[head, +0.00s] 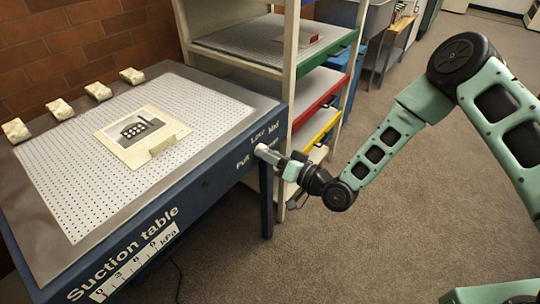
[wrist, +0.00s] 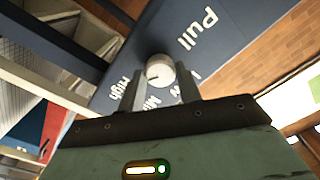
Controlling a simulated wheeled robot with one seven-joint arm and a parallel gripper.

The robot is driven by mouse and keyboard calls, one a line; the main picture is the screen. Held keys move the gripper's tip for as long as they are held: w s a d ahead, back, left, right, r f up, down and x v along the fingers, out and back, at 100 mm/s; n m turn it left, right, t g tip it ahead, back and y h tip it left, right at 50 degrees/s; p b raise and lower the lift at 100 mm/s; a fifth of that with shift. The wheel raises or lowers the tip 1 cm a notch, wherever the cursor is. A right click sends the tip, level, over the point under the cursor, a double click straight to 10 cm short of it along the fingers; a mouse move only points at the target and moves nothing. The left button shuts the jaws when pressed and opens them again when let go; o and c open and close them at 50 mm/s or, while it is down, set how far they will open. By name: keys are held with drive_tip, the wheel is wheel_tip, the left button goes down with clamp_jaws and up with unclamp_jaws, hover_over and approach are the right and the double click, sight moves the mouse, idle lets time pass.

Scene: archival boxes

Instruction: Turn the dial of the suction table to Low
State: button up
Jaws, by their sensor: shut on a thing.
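The suction table (head: 232,149) is dark blue with a perforated white top. Its dial (wrist: 160,70) is a small round pale knob on the front panel, near the right corner. My gripper (head: 264,150) reaches the panel from the right. In the wrist view my gripper (wrist: 160,82) has one finger on each side of the dial and is shut on it. "Pull", "High" and partly hidden labels surround the dial. A small dark mark on the dial's face points to the lower left in the wrist view, roughly towards "High"; the exact setting is hard to tell.
A picture sheet (head: 142,134) lies on the table top, with several small pale bags (head: 97,91) along the back edge. A gauge strip (head: 125,270) is on the table front. A shelf rack (head: 319,87) stands close beside my gripper. Carpet at right is clear.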

drive_tip(key=n+b, duration=1.6)
drive_tip(key=n, duration=0.7)
drive_tip(key=shift+n+b, duration=0.35)
drive_tip(key=shift+n, duration=0.05)
idle(0.4)
drive_tip(key=o, duration=1)
